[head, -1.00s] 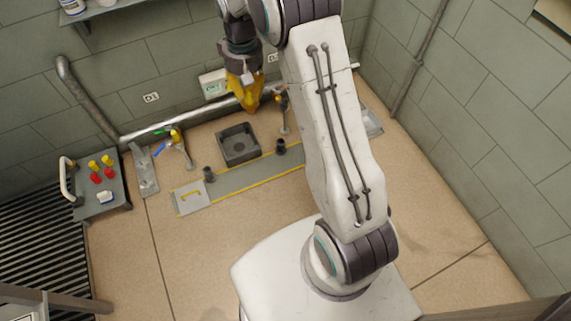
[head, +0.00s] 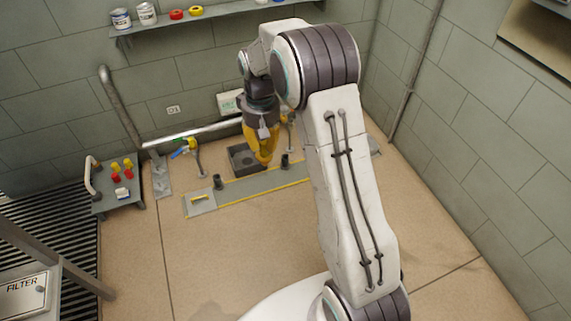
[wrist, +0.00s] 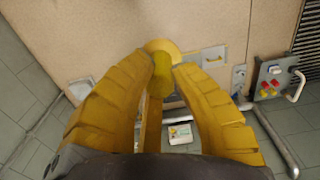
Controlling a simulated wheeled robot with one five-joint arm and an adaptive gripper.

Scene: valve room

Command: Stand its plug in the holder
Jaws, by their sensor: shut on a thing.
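My gripper (head: 264,160) has yellow fingers that point down over the right side of a dark square box, close to the right dark cup in the picture. In the wrist view its fingertips (wrist: 163,60) are shut on a yellow plug (wrist: 160,46) with a round rim. The plug hardly shows in the head view, being the same yellow as the fingers. Two short dark cups stand on a grey strip, a left one (head: 218,182) and a right one (head: 284,160). I cannot tell which is the holder. In the wrist view the fingers hide both cups.
The grey strip (head: 250,185) has yellow edges and a yellow handle (head: 199,198) at its left. The dark box (head: 236,153) stands behind it. Valves (head: 190,147) and a pipe run along the wall. A small stand (head: 110,203) holds red and yellow parts. The front floor is clear.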

